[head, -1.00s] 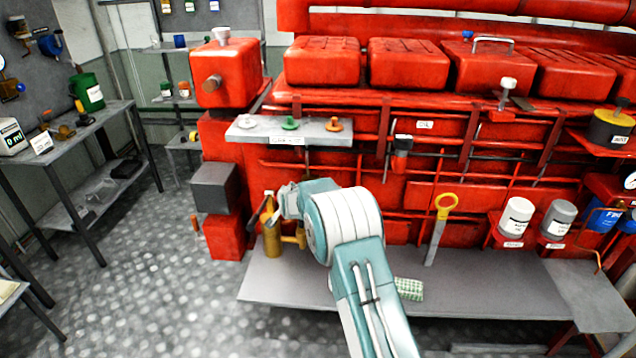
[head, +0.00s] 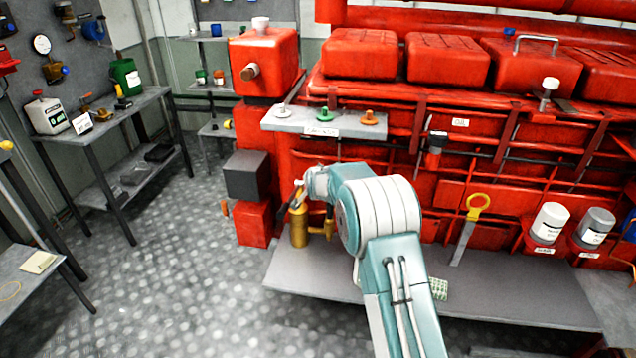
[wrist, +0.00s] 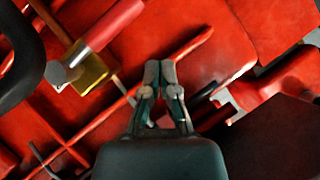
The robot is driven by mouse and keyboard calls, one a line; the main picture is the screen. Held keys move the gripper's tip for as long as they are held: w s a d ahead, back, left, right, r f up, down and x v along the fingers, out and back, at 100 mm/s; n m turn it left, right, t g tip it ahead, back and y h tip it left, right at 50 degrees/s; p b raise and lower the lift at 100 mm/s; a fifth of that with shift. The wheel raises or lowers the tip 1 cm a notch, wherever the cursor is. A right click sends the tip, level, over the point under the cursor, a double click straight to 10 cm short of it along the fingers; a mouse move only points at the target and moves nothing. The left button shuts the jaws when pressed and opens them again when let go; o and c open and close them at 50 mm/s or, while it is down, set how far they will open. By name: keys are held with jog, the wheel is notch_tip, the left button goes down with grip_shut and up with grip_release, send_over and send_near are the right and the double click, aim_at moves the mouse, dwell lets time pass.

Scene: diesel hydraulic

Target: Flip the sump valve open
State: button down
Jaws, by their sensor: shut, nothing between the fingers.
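In the wrist view a valve-like fitting with a brass block (wrist: 88,68) and a red lever handle (wrist: 112,24) lies at the upper left. It looks like the sump valve; its name is not readable. The handle slants up to the right from a grey metal end. My gripper (wrist: 160,66) is shut and empty, pointing at the red engine side, to the right of the brass block and apart from it in the picture. In the head view my gripper (head: 289,207) is small and dark beside a brass cylinder (head: 299,229); the valve cannot be made out there.
The red engine (head: 440,200) fills the right side above a grey step (head: 350,290). A red pipe part (wrist: 270,88) is right of my gripper in the wrist view. Bare floor (head: 180,270) lies left.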

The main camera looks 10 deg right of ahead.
jog(key=s+a+r, duration=0.3)
jog(key=s+r, duration=0.2)
jog(key=s, duration=0.2)
jog(key=shift+s+a, duration=0.2)
jog(key=shift+a, duration=0.05)
jog(key=s+d+r+n+g+y, duration=0.1)
jog(key=s+r+n, duration=0.1)
jog(key=s+r, duration=0.6)
jog(key=s+d+r+n+g, duration=0.2)
jog(key=s+r, duration=0.2)
jog(key=s, duration=0.7)
jog(key=s+d+f+n+g, duration=0.1)
jog(key=s+d+n+g, duration=0.1)
jog(key=s, duration=1.2)
jog(key=s+d+f+n+g+h, duration=0.1)
jog(key=s+n+g, duration=0.1)
jog(key=s, duration=1.2)
jog(key=shift+s+d, duration=0.35)
jog(key=shift+d, duration=0.05)
